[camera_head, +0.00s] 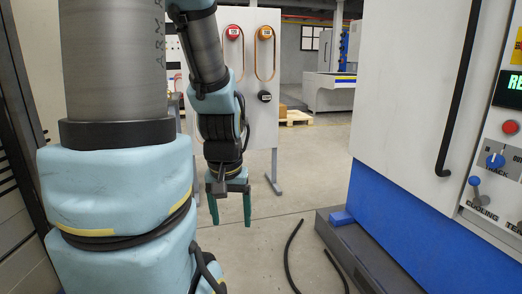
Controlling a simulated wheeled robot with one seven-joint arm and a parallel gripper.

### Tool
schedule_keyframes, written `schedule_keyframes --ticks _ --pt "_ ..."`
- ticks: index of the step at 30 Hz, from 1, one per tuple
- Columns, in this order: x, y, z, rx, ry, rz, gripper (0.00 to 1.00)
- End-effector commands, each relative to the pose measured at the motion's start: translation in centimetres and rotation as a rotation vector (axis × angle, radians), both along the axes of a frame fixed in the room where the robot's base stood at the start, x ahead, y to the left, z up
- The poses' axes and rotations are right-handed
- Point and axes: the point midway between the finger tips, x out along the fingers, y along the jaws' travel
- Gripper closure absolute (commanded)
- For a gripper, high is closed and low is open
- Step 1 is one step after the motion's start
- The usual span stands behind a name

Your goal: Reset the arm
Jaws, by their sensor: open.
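My gripper (229,208) hangs in the middle of the head view, pointing down. Its two dark green fingers are apart with nothing between them; floor shows in the gap. My arm reaches down from the top, with its links in grey and light blue. A large blue and grey part of my own arm fills the left of the view and hides what is behind it.
A white and blue machine (394,108) with a black handle (460,90) and a control panel (501,160) stands at right. A white board (262,95) with red, orange and black knobs stands behind my gripper. Black cables (292,255) lie on the open floor.

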Motion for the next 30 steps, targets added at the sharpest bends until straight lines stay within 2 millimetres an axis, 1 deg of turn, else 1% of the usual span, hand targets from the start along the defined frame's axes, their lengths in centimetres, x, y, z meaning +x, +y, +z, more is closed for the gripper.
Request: schedule_keyframes --ticks 1,5,12,15,18,20,30 --pt "0.0 0.0 2.2 0.0 0.0 -0.002 0.23" --pt "0.1 0.0 5.1 0.001 -0.001 -0.004 0.23" --pt "0.1 0.0 11.4 0.002 -0.002 -0.006 0.23" --pt "0.1 0.0 13.0 0.002 -0.002 -0.007 0.23" --pt "0.1 0.0 13.8 0.002 -0.003 -0.007 0.23" --pt "0.1 0.0 13.9 0.002 -0.003 -0.007 0.23" --pt "0.1 0.0 13.8 0.002 -0.003 -0.008 0.23"
